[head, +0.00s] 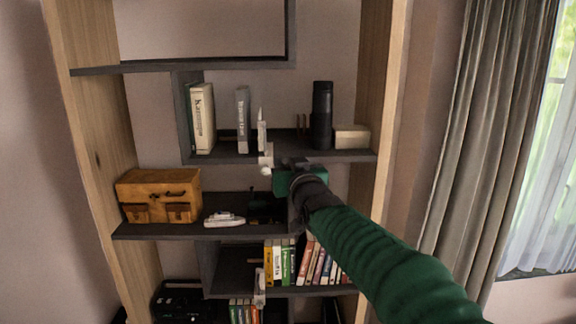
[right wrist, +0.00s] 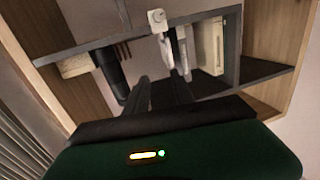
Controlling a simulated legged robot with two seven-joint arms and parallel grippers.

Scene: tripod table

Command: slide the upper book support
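The upper book support (head: 262,138) is a slim white piece on the upper shelf (head: 225,158), right of a grey book (head: 243,118). A white knob-like part hangs at the shelf's front edge below it. In the right wrist view the support (right wrist: 165,50) and its round white end show beyond my fingers. My right gripper (head: 282,164) is just right of and below the support in the head view. Its two dark fingers (right wrist: 154,84) look slightly apart, with nothing visible between them. I cannot tell if they touch the support. My left gripper is out of view.
A cream book (head: 201,118), a black cylinder (head: 321,114) and a pale box (head: 351,137) stand on the same shelf. Below are a wooden chest (head: 159,195), a white model boat (head: 224,219) and a lower white support (head: 259,286) beside several books.

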